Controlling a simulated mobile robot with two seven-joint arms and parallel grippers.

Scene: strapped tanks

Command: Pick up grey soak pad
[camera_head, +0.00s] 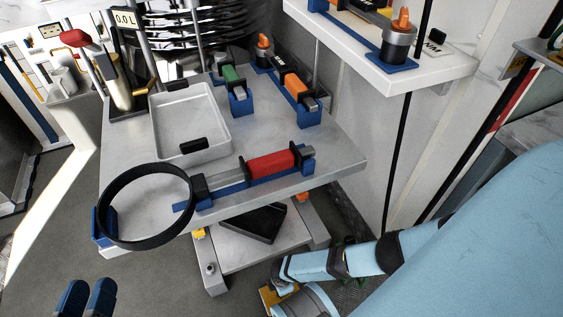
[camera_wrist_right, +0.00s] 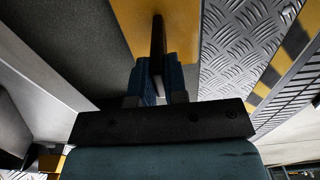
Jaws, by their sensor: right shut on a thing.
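In the right wrist view my right gripper (camera_wrist_right: 158,84) is shut on a thin dark flat thing (camera_wrist_right: 158,45), seen edge-on and upright between the blue fingers. It looks like the grey soak pad, but its face is hidden. In the head view my right arm comes in at the bottom right, and its gripper does not show there. A dark flat square piece (camera_head: 257,224) lies on the cart's lower shelf; I cannot tell what it is. My left gripper (camera_head: 86,298) is at the bottom left, open and empty, apart from the cart.
The cart top (camera_head: 335,160) bears a grey tray (camera_head: 190,115), a red cylinder (camera_head: 270,164), green (camera_head: 232,76) and orange (camera_head: 294,86) cylinders in blue holders. A black ring (camera_head: 147,240) overhangs its front left corner. A white shelf (camera_head: 440,68) stands at the upper right.

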